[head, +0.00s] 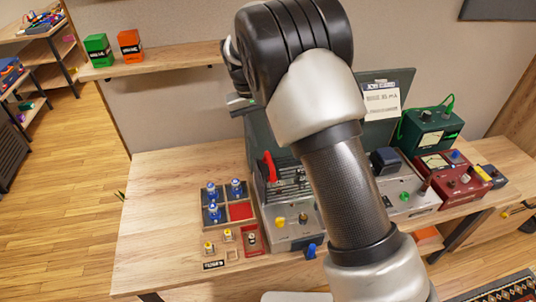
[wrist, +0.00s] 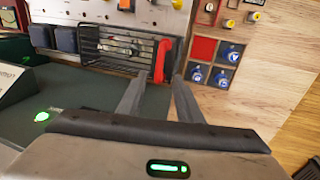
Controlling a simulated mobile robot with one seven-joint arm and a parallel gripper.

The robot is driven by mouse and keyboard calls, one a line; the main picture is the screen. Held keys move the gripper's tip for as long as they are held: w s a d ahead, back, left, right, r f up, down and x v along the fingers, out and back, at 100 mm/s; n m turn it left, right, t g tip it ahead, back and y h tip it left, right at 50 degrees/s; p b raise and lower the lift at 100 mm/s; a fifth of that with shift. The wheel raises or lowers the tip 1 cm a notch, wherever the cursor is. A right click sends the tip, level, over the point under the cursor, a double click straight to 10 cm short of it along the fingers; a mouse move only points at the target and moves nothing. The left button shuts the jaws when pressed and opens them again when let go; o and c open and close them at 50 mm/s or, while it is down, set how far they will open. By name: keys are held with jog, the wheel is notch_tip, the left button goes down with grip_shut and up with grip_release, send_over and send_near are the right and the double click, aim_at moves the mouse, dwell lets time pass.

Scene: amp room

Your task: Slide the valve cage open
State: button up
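The valve cage (wrist: 115,46) is a black wire cage on the amp tester, with small valves or sockets behind its bars. Its red handle (wrist: 162,60) stands at its right end in the wrist view. In the head view the cage (head: 291,180) is partly hidden by my arm, with the red handle (head: 269,167) at its left end. My gripper (wrist: 158,76) is open and empty. In the wrist view the handle shows between the two fingertips but beyond them. In the head view my gripper (head: 240,104) is above the handle, apart from it.
A wooden tray (head: 221,220) with blue-capped valves and a red square lies left of the tester. An open dark lid (head: 392,78) with a paper label stands behind. Green (head: 428,129) and red (head: 447,179) instruments are at right. The bench's left end (head: 160,195) is clear.

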aim_at(269, 159)
jog(key=f, duration=0.3)
jog(key=d+f, duration=0.1)
jog(key=f, duration=0.5)
jog(key=shift+w+d, duration=0.25)
jog(key=shift+d, duration=0.1)
grip_shut()
